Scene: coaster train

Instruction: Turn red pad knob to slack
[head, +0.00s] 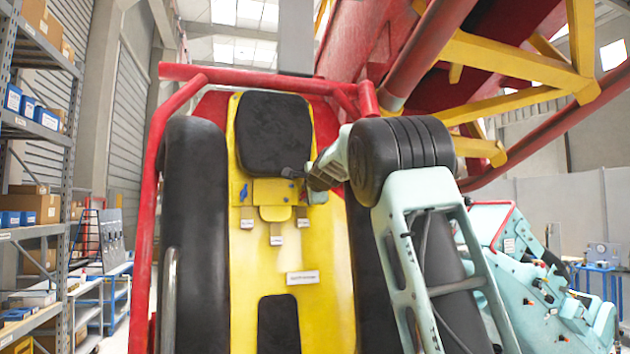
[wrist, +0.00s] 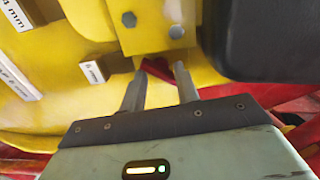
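In the wrist view a small dark red knob (wrist: 157,68) sits under the lower edge of a yellow block (wrist: 150,30) with two bolts. My gripper (wrist: 160,75) has its two grey fingers apart, one on each side of the red knob. I cannot tell whether they touch it. In the head view my gripper (head: 293,172) is at the right of the yellow seat's upper part, just below the black headrest pad (head: 272,133). The red knob is not clear there. A blue knob (head: 243,191) shows on the left of the yellow seat (head: 300,245).
A black pad (wrist: 262,40) is close on the right in the wrist view. White labels (wrist: 93,71) are at the left. Red bars (head: 240,76) and black side cushions (head: 191,230) frame the seat. Shelving (head: 35,130) stands far left.

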